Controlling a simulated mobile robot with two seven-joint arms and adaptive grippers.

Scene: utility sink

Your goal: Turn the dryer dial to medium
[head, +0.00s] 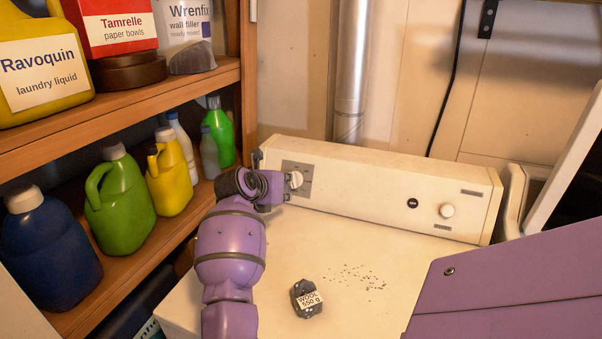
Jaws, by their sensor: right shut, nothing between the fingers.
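The dryer (400,253) is a white machine with a raised control panel (365,190) along its back. A round white dial (296,180) sits on a grey marked plate at the panel's left end. Its setting is too small to read. My right gripper (284,190) is shut and empty, just in front of the dial plate at the dial's lower left. I cannot tell whether the fingers touch the dial. The gripper covers part of the plate. My left gripper is not in view.
A smaller white knob (447,210) and a black button (412,203) are on the panel's right. Wooden shelves (130,92) with several bottles stand at left. A metal pipe (350,70) rises behind.

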